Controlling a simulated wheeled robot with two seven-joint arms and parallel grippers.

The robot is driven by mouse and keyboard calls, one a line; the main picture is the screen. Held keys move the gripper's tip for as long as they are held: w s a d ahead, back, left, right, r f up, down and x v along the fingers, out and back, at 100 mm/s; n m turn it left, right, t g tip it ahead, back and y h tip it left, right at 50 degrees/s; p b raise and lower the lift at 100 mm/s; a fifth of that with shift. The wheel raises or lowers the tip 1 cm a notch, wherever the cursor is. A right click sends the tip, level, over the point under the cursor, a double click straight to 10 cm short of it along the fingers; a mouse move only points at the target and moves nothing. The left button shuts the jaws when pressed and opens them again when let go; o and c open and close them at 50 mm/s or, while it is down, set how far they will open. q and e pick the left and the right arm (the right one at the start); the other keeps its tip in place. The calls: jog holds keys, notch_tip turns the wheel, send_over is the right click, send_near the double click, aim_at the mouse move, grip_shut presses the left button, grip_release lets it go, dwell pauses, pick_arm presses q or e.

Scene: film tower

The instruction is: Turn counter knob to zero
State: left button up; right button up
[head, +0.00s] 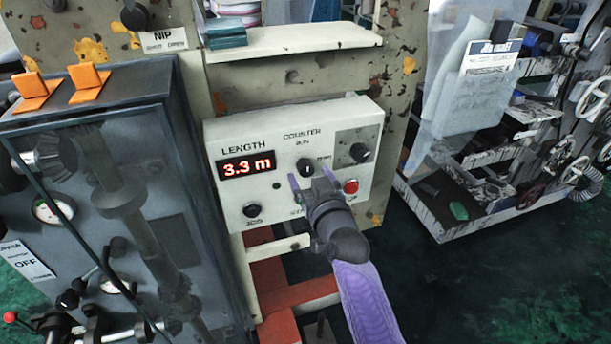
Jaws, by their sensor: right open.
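The white counter box (229,203) has a red display (248,165) reading 3.3 m under the word LENGTH. The black counter knob (306,166) sits below the COUNTER label, to the right of the display. My right gripper (309,176) is open in front of the box. Its two purple fingers point up toward the panel, one on the lower left and one on the right of the knob. I cannot tell whether they touch it. The gripper body covers the lower middle of the panel. My left gripper is not in view.
A red button (351,187) and another black knob (359,152) are close to the right finger. A JOG knob (252,210) is at lower left. A shelf (290,43) juts out above. A grey cabinet (150,100) stands left; a cluttered rack (480,220) stands right.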

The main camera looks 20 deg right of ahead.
jog(key=shift+w, duration=0.95)
grip_shut()
